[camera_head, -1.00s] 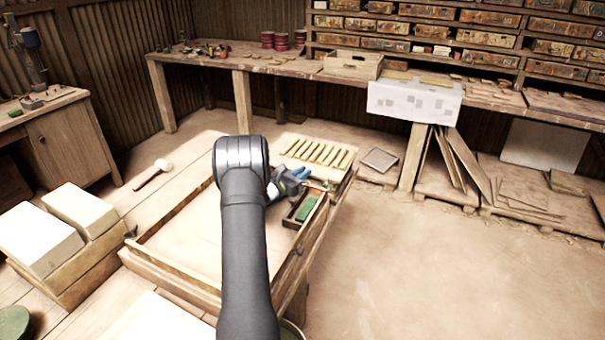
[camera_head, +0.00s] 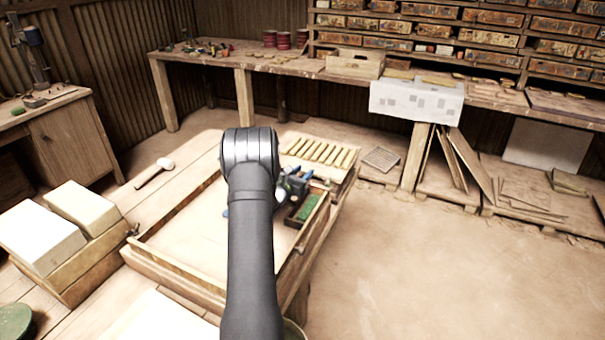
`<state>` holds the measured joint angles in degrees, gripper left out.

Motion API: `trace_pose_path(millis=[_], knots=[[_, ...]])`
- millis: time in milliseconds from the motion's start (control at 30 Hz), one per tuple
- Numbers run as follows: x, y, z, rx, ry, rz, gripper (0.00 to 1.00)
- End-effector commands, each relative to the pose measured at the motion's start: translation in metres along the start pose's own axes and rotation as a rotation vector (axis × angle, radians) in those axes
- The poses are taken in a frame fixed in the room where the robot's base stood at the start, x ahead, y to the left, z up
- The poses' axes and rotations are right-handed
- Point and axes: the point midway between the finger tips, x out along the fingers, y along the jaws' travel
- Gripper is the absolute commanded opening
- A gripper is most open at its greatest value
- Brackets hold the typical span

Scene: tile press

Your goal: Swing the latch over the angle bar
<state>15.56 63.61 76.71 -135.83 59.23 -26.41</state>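My arm reaches up the middle of the camera_head view over a low wooden table with a raised rim (camera_head: 165,266). My gripper (camera_head: 293,192) shows only in part, just right of the arm's rounded elbow, beside a small wooden tray (camera_head: 318,214) with a green piece in it. Its fingers are too small and too hidden to tell whether they are open or shut. I cannot make out the latch or the angle bar; they may be behind my arm or too small to see.
A slatted wooden rack (camera_head: 318,152) lies at the table's far end. A long workbench (camera_head: 215,58) stands behind. The floor at right is clear.

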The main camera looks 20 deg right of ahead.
Motion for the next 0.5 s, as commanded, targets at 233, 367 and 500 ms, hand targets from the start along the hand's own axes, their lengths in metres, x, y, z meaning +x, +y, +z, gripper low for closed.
trace_pose_path(millis=[233, 367, 500], knots=[[0.000, 0.000, 0.008, 0.001, -0.001, 0.000, 0.37], [0.000, 0.000, 0.029, 0.002, -0.004, 0.000, 0.37], [0.000, -0.018, 0.052, 0.000, -0.001, -0.004, 0.37]])
